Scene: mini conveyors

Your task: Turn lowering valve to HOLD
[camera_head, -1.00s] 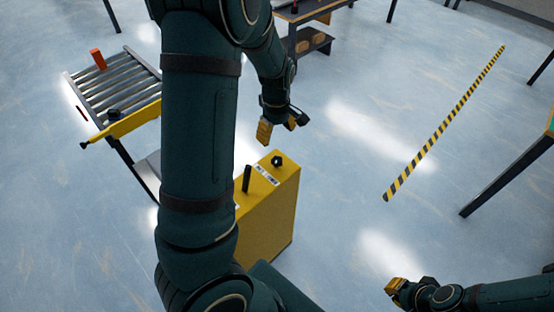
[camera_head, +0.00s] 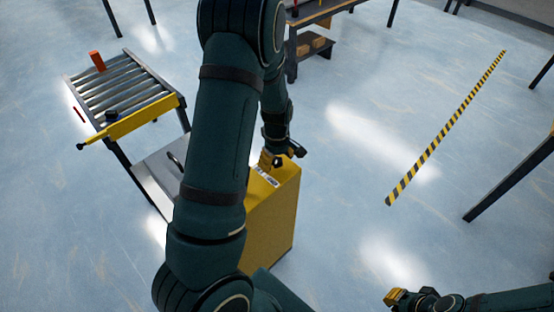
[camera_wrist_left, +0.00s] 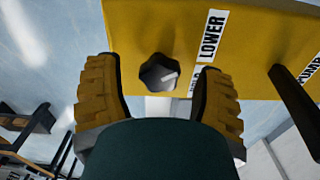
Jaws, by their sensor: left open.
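The lowering valve (camera_wrist_left: 158,73) is a dark knob with a pale pointer mark, on the yellow box (camera_head: 270,220). In the left wrist view it sits between the two yellow fingers of my left gripper (camera_wrist_left: 160,98), beside a white label reading LOWER. The lower part of the label is partly hidden by a finger. My left gripper (camera_head: 272,160) is open, with its fingers on either side of the knob and a gap visible. In the head view the knob is hidden by the gripper. My right gripper (camera_head: 393,297) is at the bottom right, away from the box.
A dark lever (camera_wrist_left: 296,98) by a PUMP label stands on the same box, right of the gripper in the wrist view. A small roller conveyor (camera_head: 125,85) with a red block (camera_head: 97,61) is at the left. Striped floor tape (camera_head: 445,130) lies at the right.

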